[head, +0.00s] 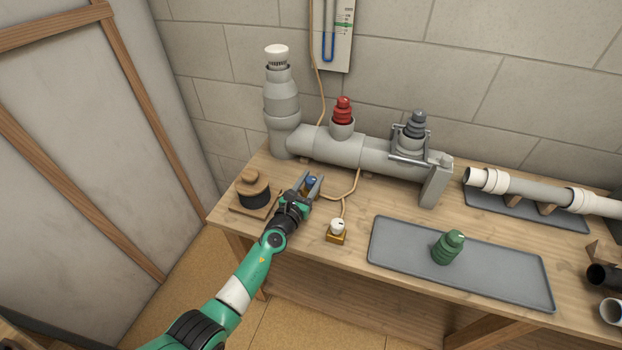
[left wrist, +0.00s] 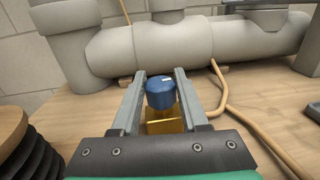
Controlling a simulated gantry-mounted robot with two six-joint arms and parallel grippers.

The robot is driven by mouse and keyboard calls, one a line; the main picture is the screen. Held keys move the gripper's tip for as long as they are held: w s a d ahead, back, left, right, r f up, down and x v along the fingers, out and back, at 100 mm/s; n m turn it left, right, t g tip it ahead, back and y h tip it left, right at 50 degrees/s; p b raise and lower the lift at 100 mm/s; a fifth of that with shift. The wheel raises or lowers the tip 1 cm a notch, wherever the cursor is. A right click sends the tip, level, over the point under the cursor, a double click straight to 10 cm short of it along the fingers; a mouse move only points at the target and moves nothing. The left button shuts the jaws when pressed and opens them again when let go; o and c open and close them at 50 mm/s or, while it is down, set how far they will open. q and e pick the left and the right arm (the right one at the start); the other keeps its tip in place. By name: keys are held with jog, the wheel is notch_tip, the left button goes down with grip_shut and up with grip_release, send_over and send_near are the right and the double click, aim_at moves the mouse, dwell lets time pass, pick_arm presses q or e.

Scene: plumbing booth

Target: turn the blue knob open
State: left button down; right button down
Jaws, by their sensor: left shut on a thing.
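The blue knob (head: 311,180) sits on a small brass valve on the wooden bench, just in front of the grey pipe. In the left wrist view the blue knob (left wrist: 160,93) has a pale mark on its top, and the brass body (left wrist: 163,122) shows below it. My left gripper (head: 312,186) reaches the knob, one finger on each side. In the left wrist view my left gripper (left wrist: 161,92) is shut on the knob, which stands upright between the fingers. The fingers partly hide the valve body. My right gripper is not in view.
A white-knobbed brass valve (head: 337,230) stands close to the right of my gripper, with an orange hose (head: 356,184) beside it. A black and wooden plunger-like piece (head: 254,190) stands close on the left. A grey tray (head: 400,252) with a green plug (head: 448,247) lies at the right.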

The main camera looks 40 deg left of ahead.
pick_arm(q)
jog(key=shift+d+r+n+g+y+p, duration=0.15)
jog(key=shift+n+g+y+p, duration=0.15)
jog(key=shift+n+y+p, duration=0.25)
jog(key=shift+w+n+g+y, duration=0.1)
jog(key=shift+n+g+y, duration=0.55)
jog(key=shift+y, duration=0.5)
jog(key=shift+f+n+g+y+b, duration=0.3)
jog(key=shift+n+g+y+b, duration=0.35)
jog(key=shift+n+y+b, duration=0.45)
jog(key=shift+r+n+g+y+b, duration=0.1)
jog(key=shift+n+g+y+b, duration=0.25)
jog(key=shift+g+y, duration=0.25)
jog(key=shift+c, duration=2.1)
grip_release()
jog(key=shift+r, duration=0.15)
